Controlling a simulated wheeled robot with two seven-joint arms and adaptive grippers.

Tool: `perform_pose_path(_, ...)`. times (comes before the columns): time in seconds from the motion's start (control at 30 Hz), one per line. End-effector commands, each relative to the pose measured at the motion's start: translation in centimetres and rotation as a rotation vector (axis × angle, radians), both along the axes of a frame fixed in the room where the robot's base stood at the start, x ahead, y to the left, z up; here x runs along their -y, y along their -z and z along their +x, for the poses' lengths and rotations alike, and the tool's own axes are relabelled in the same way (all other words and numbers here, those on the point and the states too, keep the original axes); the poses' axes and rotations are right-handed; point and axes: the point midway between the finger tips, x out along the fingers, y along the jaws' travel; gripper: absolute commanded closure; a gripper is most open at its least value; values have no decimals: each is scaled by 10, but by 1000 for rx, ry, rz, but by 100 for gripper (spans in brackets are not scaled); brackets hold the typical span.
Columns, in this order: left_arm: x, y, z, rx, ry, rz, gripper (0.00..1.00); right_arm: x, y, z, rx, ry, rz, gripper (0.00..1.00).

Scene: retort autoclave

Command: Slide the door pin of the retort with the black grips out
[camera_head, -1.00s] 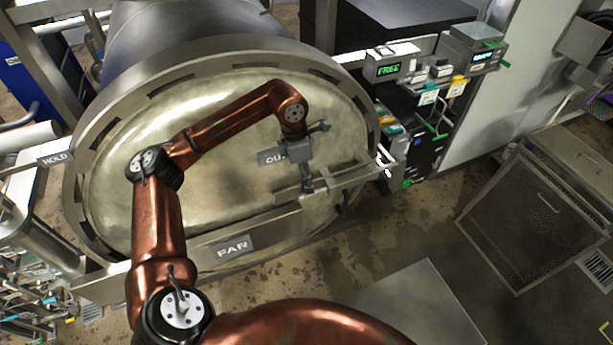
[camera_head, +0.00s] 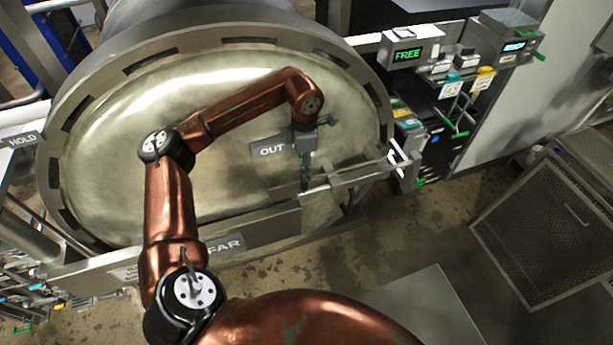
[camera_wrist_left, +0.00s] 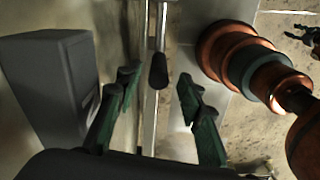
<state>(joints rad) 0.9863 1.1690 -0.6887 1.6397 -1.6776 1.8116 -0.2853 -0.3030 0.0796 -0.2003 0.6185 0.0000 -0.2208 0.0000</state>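The retort door (camera_head: 220,85) is a large round pale metal disc, and it looks shut. My left gripper (camera_head: 305,186) is in front of its lower right part, by a metal bracket (camera_head: 350,178). In the left wrist view, the left gripper (camera_wrist_left: 158,82) has its green fingers apart. A black grip (camera_wrist_left: 158,70) on the end of a steel rod (camera_wrist_left: 161,25) shows between the fingertips, with gaps on both sides. Whether the grip is level with the fingertips is hard to tell. In the head view my gripper and wrist hide this grip.
Signs read OUT (camera_head: 272,150), FAR (camera_head: 226,243) and HOLD (camera_head: 20,140). A box with a green FREE display (camera_head: 408,53) stands right of the door. A mesh crate (camera_head: 545,225) is on the right. Stepped copper-coloured cylinders (camera_wrist_left: 245,60) show right of the fingers.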

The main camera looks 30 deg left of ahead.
Motion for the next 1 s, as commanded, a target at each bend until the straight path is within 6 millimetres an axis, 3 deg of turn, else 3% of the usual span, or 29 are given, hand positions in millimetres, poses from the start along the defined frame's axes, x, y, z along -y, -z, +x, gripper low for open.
perform_pose_path(0.3,1,43,-1,-4,1,0,65,0,-9,3,4,0,1,60)
perform_pose_path(0.67,2,51,1,0,3,0,65,0,-10,5,8,0,1,60)
perform_pose_path(1.0,2,51,1,-1,4,-1,87,0,-10,5,7,0,1,60)
